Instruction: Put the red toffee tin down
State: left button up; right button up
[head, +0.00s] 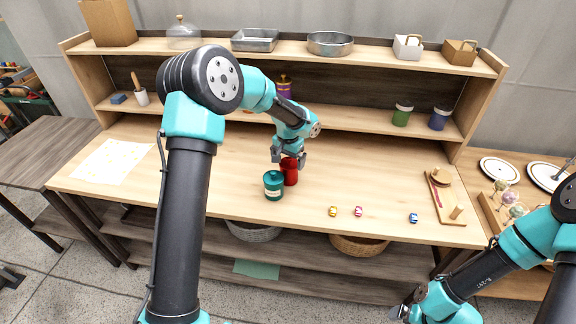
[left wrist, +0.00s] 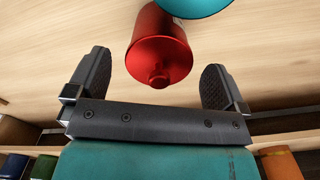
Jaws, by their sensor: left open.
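The red toffee tin (head: 290,174) stands upright on the wooden worktop, just behind and to the right of a teal tin (head: 273,186). My left gripper (head: 289,160) is above the red tin, its fingers spread. In the left wrist view the red tin (left wrist: 160,52) shows its knobbed lid, in line with the gap between the open fingers (left wrist: 157,75), with clear space on both sides. The teal tin (left wrist: 195,6) shows at the top edge there. My right gripper (head: 402,311) is low at the lower right, below the worktop's front edge; its fingers are unclear.
Several small wrapped sweets (head: 358,211) lie on the front right of the worktop (head: 230,170). A wooden board with a red item (head: 437,196) lies at the right end. A pale paper sheet (head: 112,161) lies at left. Green (head: 402,114) and blue (head: 439,119) jars stand on the shelf behind.

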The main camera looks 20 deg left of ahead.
pick_arm(q)
notch_tip(320, 180, up, 9)
jog(key=shift+f, duration=0.15)
jog(key=shift+c, duration=0.5)
jog(key=shift+c, duration=1.3)
jog(key=s+d+f+m+t+y, duration=0.1)
jog(key=d+f+m+y, duration=0.3)
jog(key=d+m+y, duration=0.2)
jog(key=s+d+f+m+t+y, duration=0.1)
jog(key=d+f+m+y, duration=0.3)
jog(key=d+m+y, duration=0.3)
jog(key=d+m, duration=0.3)
jog(key=m, duration=0.1)
jog(key=shift+s+d+m, duration=0.15)
jog(key=shift+d+m, duration=0.25)
